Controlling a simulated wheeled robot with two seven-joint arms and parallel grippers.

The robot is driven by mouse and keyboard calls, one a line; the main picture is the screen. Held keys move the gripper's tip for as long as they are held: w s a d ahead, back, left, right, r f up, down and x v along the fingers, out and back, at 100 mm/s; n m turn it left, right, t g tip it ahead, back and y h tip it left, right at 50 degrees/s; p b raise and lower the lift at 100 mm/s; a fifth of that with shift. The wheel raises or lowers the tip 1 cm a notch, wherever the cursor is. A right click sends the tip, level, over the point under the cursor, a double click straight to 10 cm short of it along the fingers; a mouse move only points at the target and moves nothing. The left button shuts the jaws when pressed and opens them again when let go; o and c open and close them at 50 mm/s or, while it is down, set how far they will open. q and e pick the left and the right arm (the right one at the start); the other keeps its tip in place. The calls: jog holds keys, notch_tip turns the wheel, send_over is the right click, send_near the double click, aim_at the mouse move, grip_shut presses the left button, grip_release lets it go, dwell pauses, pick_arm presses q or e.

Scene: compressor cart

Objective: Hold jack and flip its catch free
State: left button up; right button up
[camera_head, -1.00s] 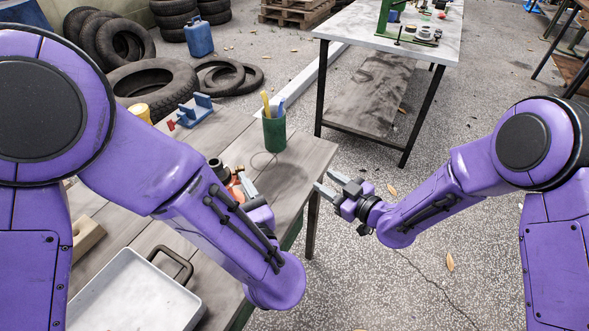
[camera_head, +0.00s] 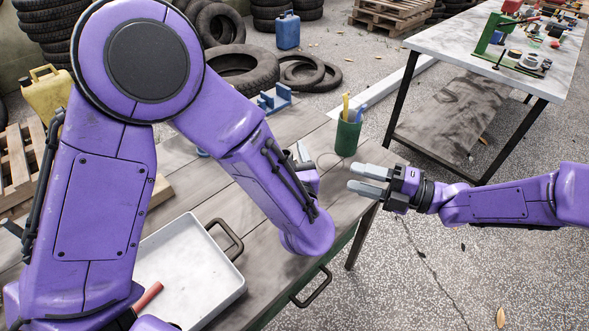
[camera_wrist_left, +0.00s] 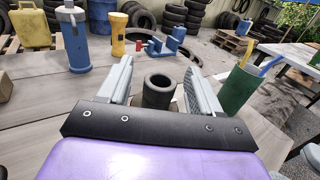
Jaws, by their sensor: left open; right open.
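The jack's top seems to be the dark, hollow-ended cylinder (camera_wrist_left: 158,92) in the left wrist view. It stands upright on the bench between the fingers of my left gripper (camera_wrist_left: 158,68); I cannot tell whether they touch it. Its lower part and its catch are hidden by the gripper body. In the head view my left gripper (camera_head: 304,156) shows only in part, and my left forearm hides the jack. My right gripper (camera_head: 362,179) is open and empty, its fingers pointing left at the bench's right corner.
A green cup (camera_head: 348,138) with pens stands behind the grippers on the wooden bench (camera_head: 190,190). A blue vise-like tool (camera_head: 273,99) is farther back. A white tray (camera_head: 185,265) lies at front left. Floor is open right of the bench.

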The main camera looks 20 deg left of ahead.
pick_arm(q)
jog(key=shift+x, duration=0.95)
grip_shut()
dwell(0.7)
